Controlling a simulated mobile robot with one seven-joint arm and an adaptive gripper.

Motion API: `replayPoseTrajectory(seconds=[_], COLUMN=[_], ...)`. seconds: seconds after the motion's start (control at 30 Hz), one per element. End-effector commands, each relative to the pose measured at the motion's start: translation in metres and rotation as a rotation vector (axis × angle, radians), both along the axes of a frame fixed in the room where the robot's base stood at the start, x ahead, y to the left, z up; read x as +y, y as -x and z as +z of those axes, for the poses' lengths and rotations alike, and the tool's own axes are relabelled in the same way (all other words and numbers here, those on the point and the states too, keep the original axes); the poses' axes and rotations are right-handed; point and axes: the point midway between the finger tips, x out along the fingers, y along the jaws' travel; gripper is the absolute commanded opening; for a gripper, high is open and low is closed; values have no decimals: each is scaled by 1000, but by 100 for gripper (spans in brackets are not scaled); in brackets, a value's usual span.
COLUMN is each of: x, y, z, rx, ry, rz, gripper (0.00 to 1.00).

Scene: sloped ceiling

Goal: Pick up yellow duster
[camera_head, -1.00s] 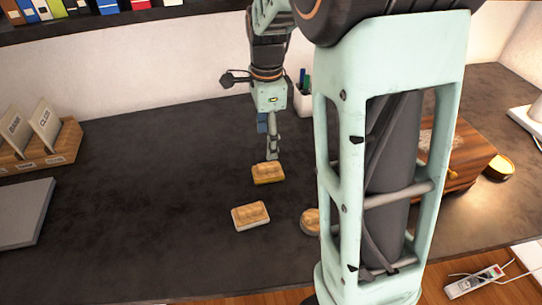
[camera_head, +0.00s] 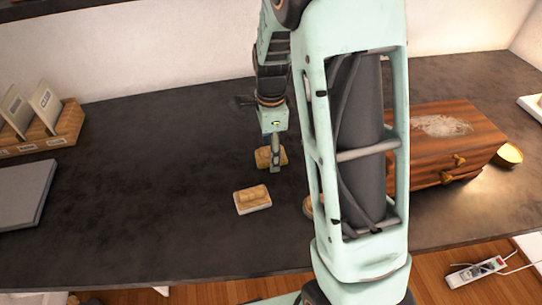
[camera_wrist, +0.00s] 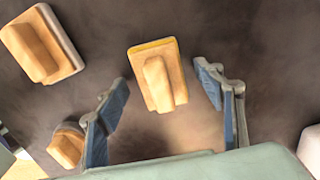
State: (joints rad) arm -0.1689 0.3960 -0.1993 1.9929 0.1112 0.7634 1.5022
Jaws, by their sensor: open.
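The yellow duster (camera_head: 263,158) has a wooden handle on top and a yellow layer at its edge. It lies on the dark desk, partly hidden by my gripper (camera_head: 275,158) in the head view. In the wrist view, the yellow duster (camera_wrist: 157,75) lies just ahead of and between the blue-padded fingers of my gripper (camera_wrist: 162,88). The fingers are spread apart with nothing between them in their grip. I cannot tell the exact height of the fingers above the desk.
A white-edged duster (camera_head: 253,200) lies nearer on the desk, and it shows at upper left in the wrist view (camera_wrist: 42,43). A smaller duster (camera_wrist: 67,147) is by the left finger. A wooden box (camera_head: 440,140) stands at right.

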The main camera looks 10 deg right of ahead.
Motion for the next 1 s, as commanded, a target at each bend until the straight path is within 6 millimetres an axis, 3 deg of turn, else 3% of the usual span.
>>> replayPoseTrajectory(seconds=[0.2, 0.6, 1.0], x=[0, 0, 0], y=[0, 0, 0], z=[-1, 0, 5], rx=[-1, -1, -1], ry=[0, 0, 0], rz=[0, 0, 0], gripper=[62, 18, 17])
